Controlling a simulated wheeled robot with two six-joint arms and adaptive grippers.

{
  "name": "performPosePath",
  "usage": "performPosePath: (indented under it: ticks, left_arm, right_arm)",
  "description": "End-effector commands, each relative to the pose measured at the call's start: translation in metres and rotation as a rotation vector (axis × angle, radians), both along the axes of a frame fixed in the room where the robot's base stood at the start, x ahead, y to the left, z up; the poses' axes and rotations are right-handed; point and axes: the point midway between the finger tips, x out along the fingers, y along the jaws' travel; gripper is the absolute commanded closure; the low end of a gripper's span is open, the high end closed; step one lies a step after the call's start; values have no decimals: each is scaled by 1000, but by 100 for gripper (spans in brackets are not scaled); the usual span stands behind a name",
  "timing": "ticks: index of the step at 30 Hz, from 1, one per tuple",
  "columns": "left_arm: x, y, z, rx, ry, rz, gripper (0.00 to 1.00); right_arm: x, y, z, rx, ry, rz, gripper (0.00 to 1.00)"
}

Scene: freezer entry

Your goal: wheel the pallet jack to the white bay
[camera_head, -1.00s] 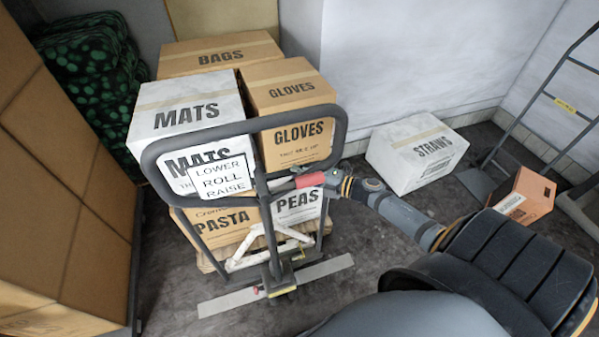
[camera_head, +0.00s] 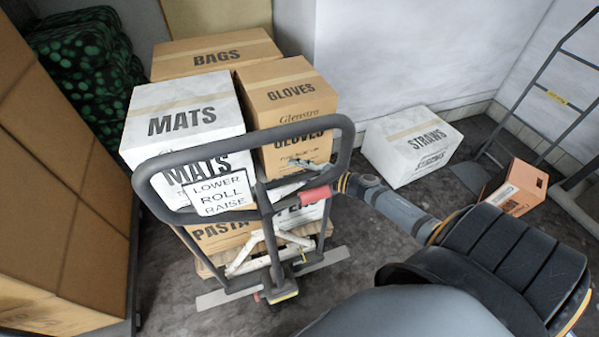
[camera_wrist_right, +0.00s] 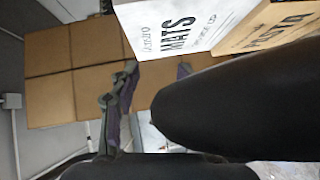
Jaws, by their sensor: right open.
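The pallet jack (camera_head: 258,198) stands in front of me, its dark looped handle tilted and a white LOWER ROLL RAISE sign on it. Its load is stacked boxes: the white MATS box (camera_head: 183,112), the GLOVES box (camera_head: 287,95), the BAGS box (camera_head: 215,52) and the PASTA box (camera_head: 222,238). A lower white box is mostly hidden by the handle and arm. My right gripper (camera_head: 293,177) is open at the right part of the handle loop; contact is unclear. Its fingers flank a gap in the wrist view (camera_wrist_right: 157,78), beside a thick dark bar. The white bay cannot be made out.
Tall brown cartons (camera_head: 60,170) stand close on the left. A white STRAWS box (camera_head: 412,147), an orange-brown box (camera_head: 517,187) and a hand truck (camera_head: 545,90) stand right, by the white wall (camera_head: 400,50). Dark floor is bare between jack and STRAWS box.

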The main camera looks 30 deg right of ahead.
Motion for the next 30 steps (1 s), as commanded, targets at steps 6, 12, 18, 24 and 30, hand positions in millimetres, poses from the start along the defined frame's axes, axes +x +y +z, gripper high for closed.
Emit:
performPosePath:
  ticks: [6,12,18,24,30]
  left_arm:
    - [-4,3,0,3,6,0,60]
    - [-3,2,0,2,4,0,60]
    - [-2,1,0,2,3,-1,60]
    - [-1,1,0,1,2,-1,60]
    - [-1,1,0,1,2,0,60]
  right_arm:
    - [-6,-3,-2,-2,6,1,53]
    - [-34,-20,1,-6,10,5,53]
    - [-66,-39,7,-6,10,9,53]
    - [-88,-53,12,-5,9,10,53]
    - [-98,-60,15,-4,4,5,53]
